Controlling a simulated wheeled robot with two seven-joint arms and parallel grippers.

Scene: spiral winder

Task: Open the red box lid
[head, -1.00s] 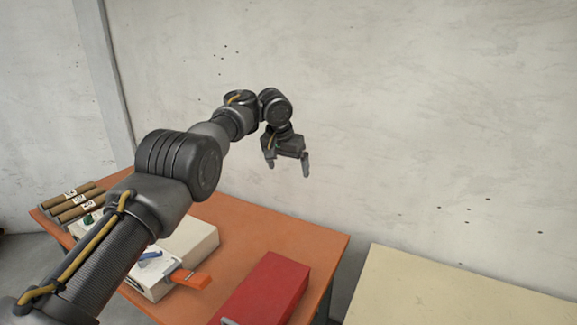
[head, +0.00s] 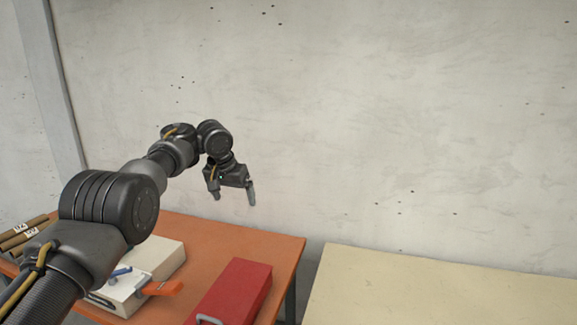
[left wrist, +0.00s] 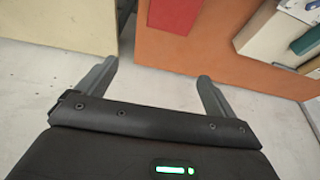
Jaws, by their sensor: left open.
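The red box (head: 243,290) sits on the orange table near its right edge. Its top looks closed, and a grey handle (head: 210,319) shows on its near end, partly cut by the frame's bottom. Part of the red box also shows at the top of the left wrist view (left wrist: 174,14). My left gripper (head: 234,199) is open and empty, in the air above and behind the box, fingers pointing down. Its two spread fingers also show in the left wrist view (left wrist: 156,72), apart from the box. My right gripper is not in view.
A cream machine (head: 165,262) with an orange lever (head: 162,288) and a blue part stands left of the box on the orange table (head: 270,245). Brown rolls (head: 25,232) lie at the far left. A bare beige table (head: 430,290) stands right, across a gap. A wall is behind.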

